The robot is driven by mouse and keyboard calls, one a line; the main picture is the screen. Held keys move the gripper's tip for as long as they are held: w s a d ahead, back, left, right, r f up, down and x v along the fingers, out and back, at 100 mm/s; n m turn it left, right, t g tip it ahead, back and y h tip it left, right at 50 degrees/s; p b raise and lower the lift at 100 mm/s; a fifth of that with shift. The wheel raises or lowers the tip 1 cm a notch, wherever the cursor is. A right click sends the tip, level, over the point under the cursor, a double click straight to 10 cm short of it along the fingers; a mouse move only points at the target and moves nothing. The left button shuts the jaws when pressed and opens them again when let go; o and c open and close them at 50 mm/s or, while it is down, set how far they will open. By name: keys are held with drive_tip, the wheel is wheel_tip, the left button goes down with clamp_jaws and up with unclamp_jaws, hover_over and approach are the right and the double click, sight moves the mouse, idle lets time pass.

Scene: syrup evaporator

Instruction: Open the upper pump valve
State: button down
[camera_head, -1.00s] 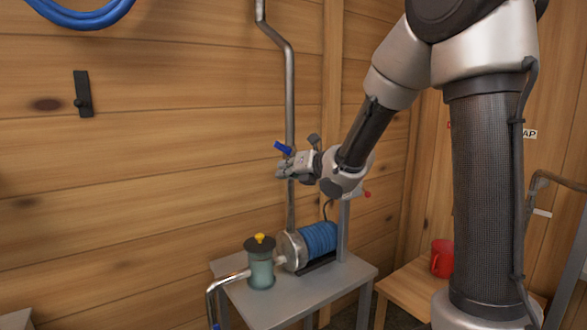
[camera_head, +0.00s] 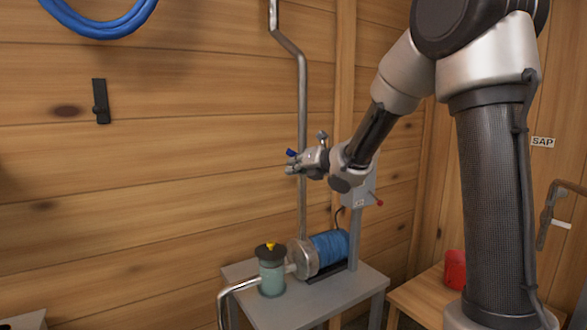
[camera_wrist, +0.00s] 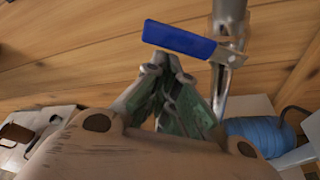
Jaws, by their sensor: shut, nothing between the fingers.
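The upper pump valve has a blue lever handle (camera_wrist: 180,39), which sticks out left from the steel pipe (camera_wrist: 229,15) and lies crosswise to it in the wrist view. In the head view only a small part of the blue handle (camera_head: 291,153) shows, just above my gripper (camera_head: 290,168). In the wrist view my gripper's fingertips (camera_wrist: 168,63) are close together, just below the handle in the picture, with nothing between them. I cannot tell whether they touch the handle. The pipe (camera_head: 302,100) rises along the wall above the pump.
The pump with its blue motor (camera_head: 328,245) and a teal canister with a yellow top (camera_head: 271,272) stand on a grey table (camera_head: 290,318). A grey box with a red knob (camera_head: 360,192) is behind my wrist. A red mug (camera_head: 455,268) sits on a wooden bench at right.

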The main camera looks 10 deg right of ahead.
sight(292, 154)
drive_tip(key=shift+d+r+m, duration=0.1)
drive_tip(key=shift+r+m, duration=0.3)
drive_tip(key=r+m+y, duration=0.1)
drive_tip(key=m, duration=0.1)
drive_tip(key=d+r+m+y, duration=0.1)
drive_tip(key=shift+w+d+r+m, duration=0.15)
drive_tip(key=shift+w+r+m, duration=0.05)
drive_tip(key=shift+r+m, duration=0.2)
drive_tip(key=d+r+m, duration=0.1)
drive_tip(key=d+r+m+y, duration=0.1)
drive_tip(key=m, duration=0.1)
drive_tip(key=shift+w+t, duration=0.35)
drive_tip(key=shift+t, duration=0.05)
drive_tip(key=shift+d+r, duration=0.1)
idle(0.6)
